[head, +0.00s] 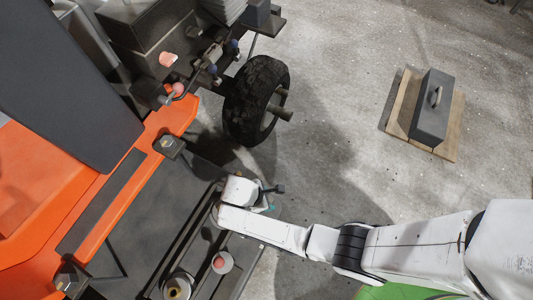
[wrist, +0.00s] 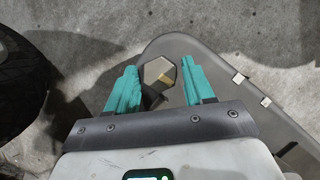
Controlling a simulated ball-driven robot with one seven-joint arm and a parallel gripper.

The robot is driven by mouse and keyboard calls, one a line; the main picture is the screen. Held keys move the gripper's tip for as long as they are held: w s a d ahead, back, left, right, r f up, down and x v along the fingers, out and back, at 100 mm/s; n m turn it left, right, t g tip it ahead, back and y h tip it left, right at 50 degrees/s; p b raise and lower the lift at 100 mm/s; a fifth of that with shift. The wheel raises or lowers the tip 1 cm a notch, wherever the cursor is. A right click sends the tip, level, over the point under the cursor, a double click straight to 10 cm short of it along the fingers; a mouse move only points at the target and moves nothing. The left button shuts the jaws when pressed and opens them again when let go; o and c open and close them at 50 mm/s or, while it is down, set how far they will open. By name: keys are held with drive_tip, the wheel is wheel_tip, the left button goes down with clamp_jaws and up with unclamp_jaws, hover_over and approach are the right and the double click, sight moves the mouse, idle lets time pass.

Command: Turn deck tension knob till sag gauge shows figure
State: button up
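My gripper (head: 268,207) is over the deck's edge in the head view, mostly hidden behind my white wrist. In the wrist view its two teal fingers (wrist: 161,84) are apart. A six-sided knob with a tan face (wrist: 158,71) shows between the fingertips, with visible gaps on both sides. I cannot tell how far below the fingertips it lies. It sits at the rounded end of the grey deck (wrist: 235,87). The deck is dark in the head view (head: 150,215). I cannot pick out a sag gauge or read any figure.
An orange machine body (head: 45,190) and a black tyre (head: 250,95) are close by. A red knob (head: 222,262) and a brass-topped cap (head: 178,288) stand on the deck. A grey box (head: 430,115) rests on a wooden board (head: 405,103). Concrete floor between is clear.

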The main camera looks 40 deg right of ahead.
drive_tip(key=c, duration=0.8)
drive_tip(key=m+g+p, duration=0.1)
drive_tip(key=m, duration=0.2)
drive_tip(key=shift+w+r+y, duration=0.1)
drive_tip(key=shift+w+y, duration=0.05)
drive_tip(key=shift+y, duration=0.15)
drive_tip(key=m+g+y+p, duration=0.1)
drive_tip(key=m, duration=0.3)
drive_tip(key=shift+d+m, duration=0.15)
drive_tip(key=shift+m, duration=0.15)
drive_tip(key=m+y+p, duration=0.1)
drive_tip(key=m+y, duration=0.1)
drive_tip(key=m, duration=0.2)
drive_tip(key=shift+d+g, duration=0.1)
drive_tip(key=shift+g, duration=0.2)
drive_tip(key=shift+m+y+p, duration=0.55)
drive_tip(key=shift+m+y, duration=0.15)
drive_tip(key=shift+m, duration=1)
drive_tip(key=shift+w, duration=0.1)
